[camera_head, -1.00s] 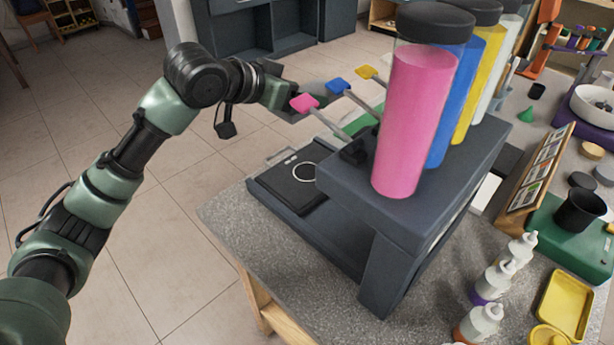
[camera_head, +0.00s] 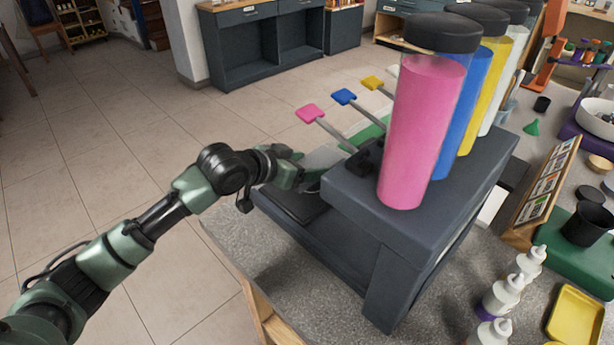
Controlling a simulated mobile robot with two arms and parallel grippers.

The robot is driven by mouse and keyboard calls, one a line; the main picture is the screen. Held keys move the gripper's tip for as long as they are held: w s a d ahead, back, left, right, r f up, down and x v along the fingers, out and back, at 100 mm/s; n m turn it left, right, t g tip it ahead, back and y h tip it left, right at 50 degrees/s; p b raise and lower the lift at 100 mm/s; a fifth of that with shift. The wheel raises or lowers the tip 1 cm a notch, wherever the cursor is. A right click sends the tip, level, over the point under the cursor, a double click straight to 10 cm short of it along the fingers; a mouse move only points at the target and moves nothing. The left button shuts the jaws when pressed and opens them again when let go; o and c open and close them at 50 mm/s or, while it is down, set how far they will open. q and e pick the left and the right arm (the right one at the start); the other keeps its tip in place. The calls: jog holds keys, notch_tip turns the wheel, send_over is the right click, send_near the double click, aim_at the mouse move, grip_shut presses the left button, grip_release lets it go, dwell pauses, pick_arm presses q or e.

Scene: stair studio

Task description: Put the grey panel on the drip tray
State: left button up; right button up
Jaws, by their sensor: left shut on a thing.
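The grey panel (camera_head: 324,157) is a flat light-grey piece in the head view, partly hidden behind my left gripper and the dispenser's levers. My left gripper (camera_head: 298,172) is shut on it, low at the left side of the dispenser. The dark drip tray (camera_head: 297,207) lies at the dispenser's foot, just below my gripper; my arm and the dispenser hide part of it. I cannot tell whether the panel touches the tray. My right gripper is out of view.
The dark dispenser stand (camera_head: 425,215) carries tall cylinders of pink (camera_head: 420,130), blue, yellow and pale liquid. Pink (camera_head: 310,113), blue and yellow levers stick out above my gripper. White bottles (camera_head: 507,293) and a yellow tray (camera_head: 577,315) stand at the right. Open floor lies left.

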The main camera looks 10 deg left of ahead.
pick_arm(q)
notch_tip(320, 180, down, 4)
jog(key=shift+r, duration=0.2)
jog(key=o, duration=1.5)
jog(key=shift+f, duration=0.1)
jog(key=shift+c, duration=0.2)
jog(key=shift+s+a+r, duration=0.2)
jog(key=shift+r, duration=0.05)
jog(key=v, duration=1.1)
jog(key=shift+s+a, duration=0.1)
jog(key=shift+s, duration=0.1)
